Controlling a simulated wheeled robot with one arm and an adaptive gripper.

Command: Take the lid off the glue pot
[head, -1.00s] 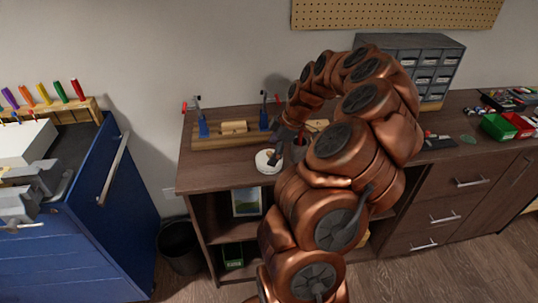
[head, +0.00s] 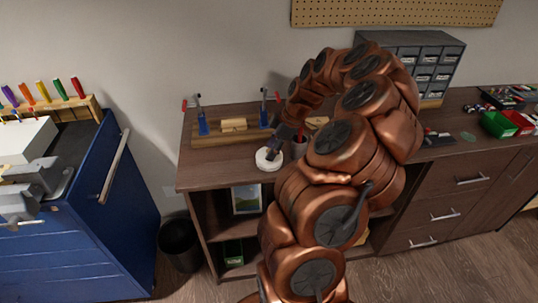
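A round white dish-like thing (head: 264,163) lies near the front edge of the wooden counter. My gripper (head: 273,154) points down at it, with the fingertips over or at its middle. The fingers are small and dark, and I cannot tell whether they are open or shut, or whether they hold anything. A grey and reddish cylinder (head: 300,149), perhaps the glue pot, stands just right of the gripper, partly hidden by my arm. I cannot make out whether a lid is on it.
A wooden board with blue clamps (head: 203,124) lies behind on the counter (head: 215,168). A grey drawer cabinet (head: 436,62) and green and red bins (head: 498,124) stand to the right. A blue tool cabinet (head: 100,225) is at left. The counter's front left is clear.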

